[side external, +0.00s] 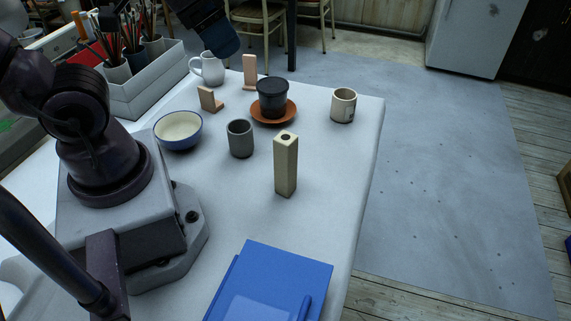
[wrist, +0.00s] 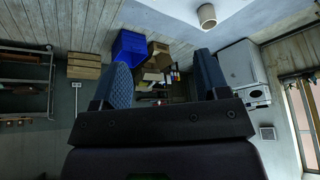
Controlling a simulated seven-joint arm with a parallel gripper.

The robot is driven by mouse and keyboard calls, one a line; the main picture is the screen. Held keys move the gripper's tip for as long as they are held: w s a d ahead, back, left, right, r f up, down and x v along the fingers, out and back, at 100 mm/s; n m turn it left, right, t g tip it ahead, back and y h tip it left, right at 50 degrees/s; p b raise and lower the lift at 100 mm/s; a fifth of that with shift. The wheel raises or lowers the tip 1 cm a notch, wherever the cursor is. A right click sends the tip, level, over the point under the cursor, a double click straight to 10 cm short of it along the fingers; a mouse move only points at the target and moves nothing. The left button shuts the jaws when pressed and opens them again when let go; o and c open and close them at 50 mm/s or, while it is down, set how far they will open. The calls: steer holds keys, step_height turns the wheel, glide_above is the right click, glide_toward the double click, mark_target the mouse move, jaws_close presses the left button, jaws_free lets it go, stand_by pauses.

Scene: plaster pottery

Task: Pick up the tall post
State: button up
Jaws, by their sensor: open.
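The tall post (side external: 286,168) is a cream, square-sided block with a dark round hole in its top. It stands upright on the white table, right of the middle of the side view, with clear surface around it. I do not make it out in the wrist view. My gripper (wrist: 161,68) shows two dark blue fingers spread apart, with nothing between them. In the side view only a dark blue part of it shows at the top edge, high and well away from the post.
A grey cup (side external: 240,139) stands just behind and left of the post. Farther back are a blue-rimmed bowl (side external: 178,131), a black pot on a terracotta saucer (side external: 259,119), a beige mug (side external: 343,106) and a white pitcher (side external: 208,69). A blue folder (side external: 285,268) lies in front.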

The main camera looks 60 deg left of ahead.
step_height(320, 180, down, 8)
steer(key=m+g+y, duration=0.4)
steer(key=g, duration=0.2)
steer(key=m+t+y, duration=0.5)
steer(key=m+t, duration=1.1)
steer(key=m, duration=0.9)
glide_toward(291, 160)
steer(key=w+a+f, duration=0.1)
steer(key=a, duration=0.1)
steer(key=w+a+f, duration=0.2)
steer(key=shift+w+a, duration=0.15)
steer(key=shift+w, duration=0.05)
steer(key=shift+w+a+f+m, duration=0.1)
steer(key=shift+w+f+m, duration=0.05)
steer(key=shift+m, duration=0.15)
steer(key=x, duration=0.7)
steer(key=shift+w, duration=0.2)
steer(key=c, duration=1.2)
